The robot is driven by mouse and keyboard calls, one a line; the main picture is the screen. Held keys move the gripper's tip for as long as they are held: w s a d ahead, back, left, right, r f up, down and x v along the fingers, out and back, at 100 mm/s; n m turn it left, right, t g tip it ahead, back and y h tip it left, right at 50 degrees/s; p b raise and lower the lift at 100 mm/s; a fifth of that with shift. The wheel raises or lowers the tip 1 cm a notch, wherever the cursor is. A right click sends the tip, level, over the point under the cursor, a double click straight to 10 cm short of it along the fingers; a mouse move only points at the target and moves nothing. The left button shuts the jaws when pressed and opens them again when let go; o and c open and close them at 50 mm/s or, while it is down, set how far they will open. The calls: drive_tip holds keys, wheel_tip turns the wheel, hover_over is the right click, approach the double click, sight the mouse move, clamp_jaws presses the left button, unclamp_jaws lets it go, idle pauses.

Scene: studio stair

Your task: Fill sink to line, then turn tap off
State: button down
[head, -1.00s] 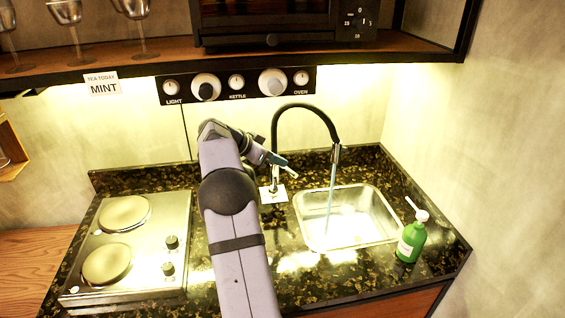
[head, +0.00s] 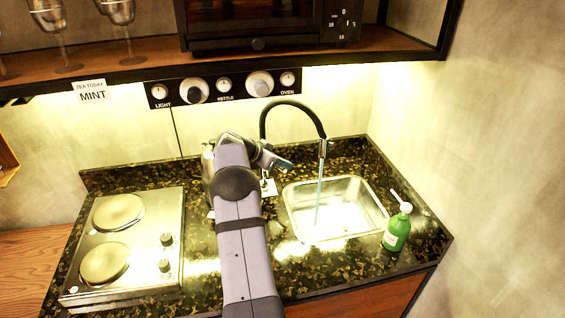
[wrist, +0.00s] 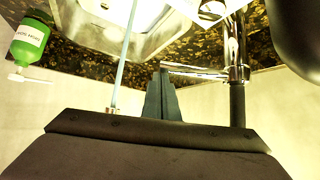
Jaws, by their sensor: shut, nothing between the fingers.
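The black and chrome tap (head: 292,104) arches over the steel sink (head: 378,205), and a thin stream of water (head: 319,200) runs from it. The stream also shows in the wrist view (wrist: 125,50). The water level and any line in the sink cannot be made out. My gripper (head: 288,167) is beside the tap's base, left of the sink. In the wrist view my gripper (wrist: 163,75) is shut and empty, its tips close to the end of the chrome tap lever (wrist: 198,72). Whether they touch cannot be told. My arm partly hides the tap's base in the head view.
A green soap bottle (head: 397,231) stands right of the sink. A two-plate hob (head: 140,235) is on the left of the counter. A silvery object (head: 208,162) is mostly hidden behind my arm. A shelf with glasses and an oven (head: 260,25) hangs above the knob panel (head: 225,87).

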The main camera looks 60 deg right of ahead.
drive_tip(key=shift+a+f+b, duration=0.1)
drive_tip(key=shift+b, duration=0.3)
drive_tip(key=a+b, duration=0.1)
drive_tip(key=b, duration=0.2)
drive_tip(key=w+a+b, duration=0.1)
drive_tip(key=b, duration=0.2)
drive_tip(key=shift+w+a+f, duration=0.1)
drive_tip(key=shift+w+a, duration=0.05)
drive_tip(key=shift+a, duration=0.05)
drive_tip(key=shift+a+r, duration=0.1)
drive_tip(key=shift+r, duration=0.1)
drive_tip(key=shift+w+r, duration=0.1)
drive_tip(key=shift+w, duration=0.05)
drive_tip(key=w+p+v, duration=0.1)
drive_tip(key=v, duration=0.8)
drive_tip(key=shift+w+r, duration=0.25)
drive_tip(key=shift+w, duration=0.1)
idle(5.2)
